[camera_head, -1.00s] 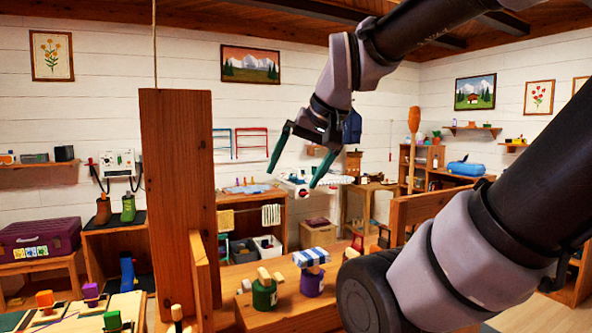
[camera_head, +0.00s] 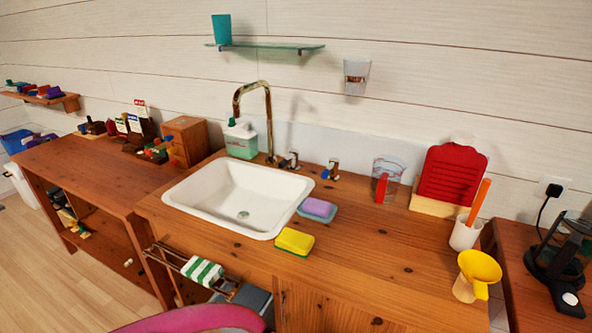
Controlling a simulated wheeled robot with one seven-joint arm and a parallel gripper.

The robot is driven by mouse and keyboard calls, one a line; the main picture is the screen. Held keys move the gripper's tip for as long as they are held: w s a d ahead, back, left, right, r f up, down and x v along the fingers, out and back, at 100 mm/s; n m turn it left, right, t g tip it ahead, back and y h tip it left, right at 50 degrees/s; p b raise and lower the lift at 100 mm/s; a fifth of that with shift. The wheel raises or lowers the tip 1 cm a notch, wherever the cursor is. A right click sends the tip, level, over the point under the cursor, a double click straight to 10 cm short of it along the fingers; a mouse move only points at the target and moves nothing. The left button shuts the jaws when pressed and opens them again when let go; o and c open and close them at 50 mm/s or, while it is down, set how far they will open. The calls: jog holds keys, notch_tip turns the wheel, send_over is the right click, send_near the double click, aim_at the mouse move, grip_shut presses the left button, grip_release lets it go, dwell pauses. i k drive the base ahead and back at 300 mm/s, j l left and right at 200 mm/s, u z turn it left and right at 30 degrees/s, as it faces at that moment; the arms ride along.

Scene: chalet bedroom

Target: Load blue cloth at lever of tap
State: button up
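The tap (camera_head: 266,108) is a tall brass spout that curves over a white sink (camera_head: 188,205) in a wooden counter. Two small levers stand to the right of its base, one nearer the spout (camera_head: 290,161) and one farther right (camera_head: 331,170) with a bluish part. No blue cloth can be made out in this view. A green and white striped cloth (camera_head: 202,271) hangs on a rail at the counter's front. My gripper is not in view.
A yellow sponge (camera_head: 294,242) and a purple sponge on a dish (camera_head: 316,208) lie right of the sink. A soap bottle (camera_head: 241,139) stands behind it. A glass (camera_head: 387,180), red board (camera_head: 452,174) and yellow funnel (camera_head: 479,268) stand farther right. A pink curved edge (camera_head: 195,319) is at the bottom.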

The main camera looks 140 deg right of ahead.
aim_at(334, 162)
jog(key=z, duration=2.65)
jog(key=k+z, duration=0.1)
jog(key=z, duration=0.3)
jog(key=l+z, duration=0.1)
jog(key=z, duration=0.3)
jog(key=k+l+z, duration=0.1)
jog(key=z, duration=0.7)
jog(key=k+l, duration=0.1)
jog(key=l, duration=0.2)
jog(key=l+z, duration=0.15)
jog(key=l, duration=0.15)
jog(key=k, duration=0.05)
